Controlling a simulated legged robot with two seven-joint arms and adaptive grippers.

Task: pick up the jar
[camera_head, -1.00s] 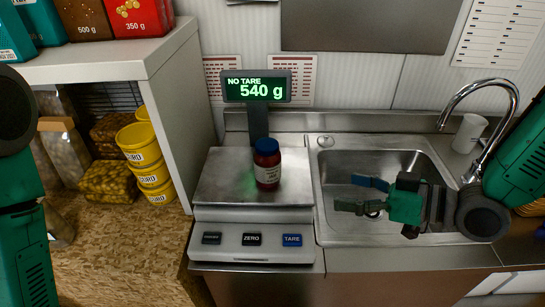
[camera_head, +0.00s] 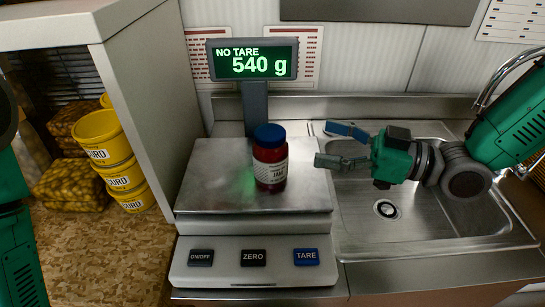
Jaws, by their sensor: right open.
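The jar (camera_head: 270,158) is dark red with a blue lid and a white label reading "JAM". It stands upright on the steel plate of the scale (camera_head: 205,185), right of the plate's middle. My right gripper (camera_head: 330,146) is open and empty, level with the jar and to its right. Its fingers point left toward the jar, with a small gap between fingertips and jar. The scale's display (camera_head: 252,60) reads "NO TARE 540 g". Of my left arm (camera_head: 15,240) only green links show at the left edge; its gripper is out of view.
A steel sink (camera_head: 420,215) lies right of the scale, under my right gripper. A tap (camera_head: 505,75) stands behind my right arm. A white shelf unit (camera_head: 150,80) rises on the left, with stacked yellow tubs (camera_head: 105,145) beneath. The scale plate around the jar is clear.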

